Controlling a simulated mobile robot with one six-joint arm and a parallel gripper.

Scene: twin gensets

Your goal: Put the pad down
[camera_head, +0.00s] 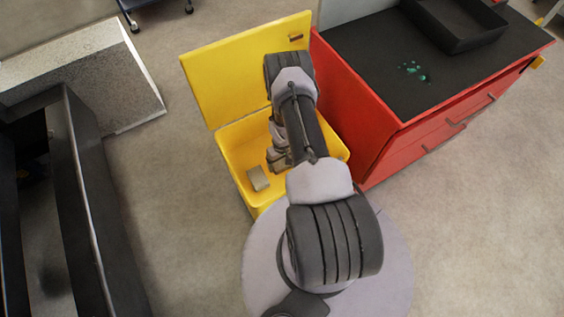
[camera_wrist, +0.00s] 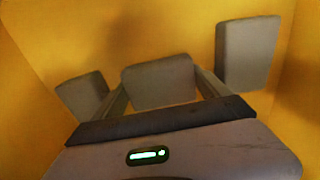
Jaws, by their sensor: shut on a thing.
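In the wrist view, my gripper (camera_wrist: 163,88) is shut on a grey pad (camera_wrist: 158,78), which sits between the two fingers. The held pad is inside the yellow bin (camera_wrist: 180,30); I cannot tell whether it touches the bin floor. A second grey pad (camera_wrist: 82,96) lies at the left, and a third grey pad (camera_wrist: 247,53) is at the right. In the head view, my arm reaches down into the open yellow bin (camera_head: 232,155) and hides the gripper and the held pad. One pad (camera_head: 258,178) shows on the bin floor.
The yellow lid (camera_head: 235,75) stands open at the back of the bin. A red cabinet (camera_head: 365,110) with a dark top stands close on the right, bearing a black tray (camera_head: 455,25) and small green bits (camera_head: 413,70). Dark machinery (camera_head: 85,200) stands at the left, with clear floor between.

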